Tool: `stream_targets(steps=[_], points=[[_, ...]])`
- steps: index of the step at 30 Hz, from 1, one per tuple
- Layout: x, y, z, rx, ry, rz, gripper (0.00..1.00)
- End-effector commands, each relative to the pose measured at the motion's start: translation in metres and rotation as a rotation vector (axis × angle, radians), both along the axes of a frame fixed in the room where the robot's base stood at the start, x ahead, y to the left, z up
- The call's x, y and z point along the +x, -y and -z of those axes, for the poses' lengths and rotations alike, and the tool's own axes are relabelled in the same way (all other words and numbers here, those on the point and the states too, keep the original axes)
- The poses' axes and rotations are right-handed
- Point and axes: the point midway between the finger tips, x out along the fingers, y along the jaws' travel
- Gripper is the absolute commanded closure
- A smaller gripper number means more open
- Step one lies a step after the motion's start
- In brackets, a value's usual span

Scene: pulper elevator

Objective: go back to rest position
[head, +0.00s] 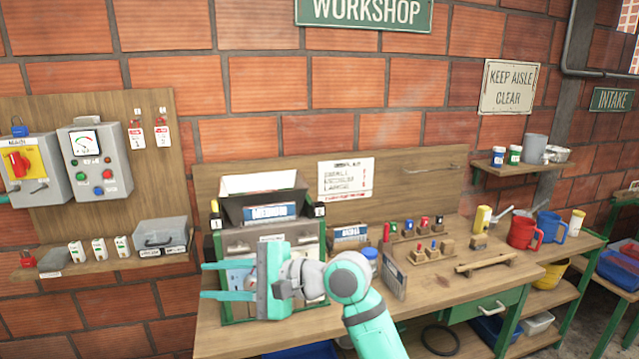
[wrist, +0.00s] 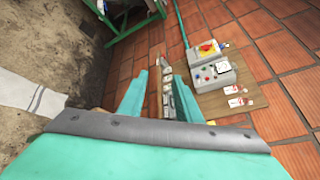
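My gripper (head: 213,281) is in front of the left part of the workbench in the head view, its two teal fingers pointing left. The fingers are apart with nothing between them. In the wrist view, my gripper (wrist: 158,100) also shows as open and empty, with the wall panel and shelf beyond the fingers. My arm and gripper partly hide the front of the green-framed machine marked MEDIUM (head: 272,212).
The workbench (head: 235,340) carries small coloured parts on wooden blocks, a red mug (head: 523,231) and a blue mug (head: 550,226) toward the right.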

Motion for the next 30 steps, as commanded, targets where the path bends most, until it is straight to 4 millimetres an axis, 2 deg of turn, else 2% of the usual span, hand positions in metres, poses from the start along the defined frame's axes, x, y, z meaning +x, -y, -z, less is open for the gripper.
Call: stream_targets(steps=[8, 17, 25, 30], points=[[0.018, -0.01, 0.039, 0.168, 0.172, 0.144, 0.69], [0.027, -0.002, 0.095, 0.238, 0.331, 0.37, 0.69], [0.017, 0.017, 0.161, 0.188, 0.449, 0.594, 0.69], [-0.001, 0.032, 0.207, 0.099, 0.513, 0.727, 0.69]])
